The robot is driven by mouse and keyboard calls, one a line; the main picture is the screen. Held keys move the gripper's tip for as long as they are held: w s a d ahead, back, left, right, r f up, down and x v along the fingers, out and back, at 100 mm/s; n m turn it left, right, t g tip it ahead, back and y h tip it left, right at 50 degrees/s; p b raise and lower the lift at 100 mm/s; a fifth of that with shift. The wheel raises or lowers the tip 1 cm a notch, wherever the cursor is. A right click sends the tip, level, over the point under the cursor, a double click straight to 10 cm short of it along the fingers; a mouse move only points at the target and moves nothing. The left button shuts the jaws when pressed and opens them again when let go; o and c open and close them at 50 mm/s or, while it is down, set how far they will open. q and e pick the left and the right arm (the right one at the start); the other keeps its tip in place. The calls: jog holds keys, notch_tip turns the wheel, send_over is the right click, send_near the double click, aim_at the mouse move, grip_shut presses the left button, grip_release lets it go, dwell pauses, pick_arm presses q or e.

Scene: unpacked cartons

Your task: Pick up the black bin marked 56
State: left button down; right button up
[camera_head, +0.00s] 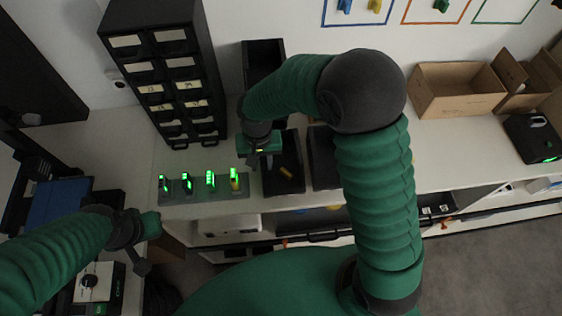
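A tall black cabinet (212,65) of small drawers with pale labels stands at the back left of the white bench; the label numbers are too small to read surely. Open black bins stand on the bench: one (296,152) with a small orange-brown item inside, one (318,170) beside it partly behind my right arm, and one (262,53) farther back. I cannot make out a 56 on any of them. My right gripper (264,158) is over the left edge of the first bin; its fingers are unclear. My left gripper (150,225) is low at the left, off the bench's front.
A grey rack (205,196) with several green-lit devices stands at the bench's front edge, left of the bins. Open cardboard boxes (455,92) and a black device (533,140) are at the right. The bench between my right arm and that device is clear.

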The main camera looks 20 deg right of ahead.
jog(key=shift+s+r, duration=0.15)
jog(key=c, duration=0.6)
jog(key=shift+a, duration=0.2)
grip_shut()
jog(key=shift+d, duration=0.1)
